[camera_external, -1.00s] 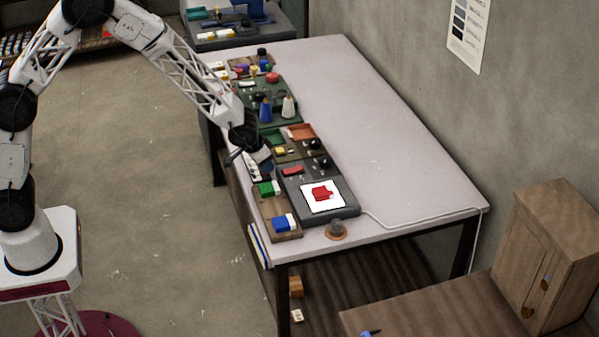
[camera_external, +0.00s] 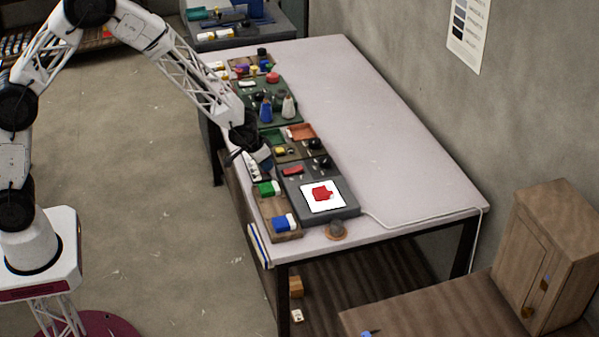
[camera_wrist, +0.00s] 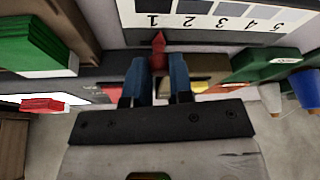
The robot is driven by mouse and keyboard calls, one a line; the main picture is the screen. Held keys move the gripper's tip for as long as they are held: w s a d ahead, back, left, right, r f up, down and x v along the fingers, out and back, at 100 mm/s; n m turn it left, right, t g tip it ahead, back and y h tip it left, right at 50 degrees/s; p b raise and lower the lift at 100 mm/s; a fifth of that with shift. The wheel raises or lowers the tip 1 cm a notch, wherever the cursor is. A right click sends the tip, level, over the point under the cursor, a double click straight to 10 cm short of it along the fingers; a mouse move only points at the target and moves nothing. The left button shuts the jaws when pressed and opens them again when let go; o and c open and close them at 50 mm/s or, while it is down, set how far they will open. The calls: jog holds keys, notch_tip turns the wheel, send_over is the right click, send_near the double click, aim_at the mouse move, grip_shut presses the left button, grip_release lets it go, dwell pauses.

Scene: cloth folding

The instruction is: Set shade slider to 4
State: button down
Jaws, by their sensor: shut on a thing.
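The shade slider's scale (camera_wrist: 215,22) shows in the wrist view, a white strip numbered 1 to 5 below grey swatches. Its red pointer (camera_wrist: 158,45) stands at about 1, slightly to the 2 side. My gripper (camera_wrist: 160,70) has its blue fingers at the base of the pointer, shut on the slider; the gripped part is mostly hidden between the fingers. In the external view my gripper (camera_external: 256,160) is low over the near edge of the table, and it hides most of the slider panel (camera_external: 254,173).
A wooden tray (camera_external: 289,236) holds green and blue blocks. Trays with bottles (camera_external: 266,110) lie farther along. The right part of the table (camera_external: 390,150) is clear.

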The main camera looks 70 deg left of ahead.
jog(key=a, duration=0.8)
jog(key=shift+a, duration=0.15)
jog(key=c, duration=1.3)
grip_release()
jog(key=shift+r, duration=0.1)
jog(key=shift+v, duration=3.75)
jog(key=shift+s, duration=0.1)
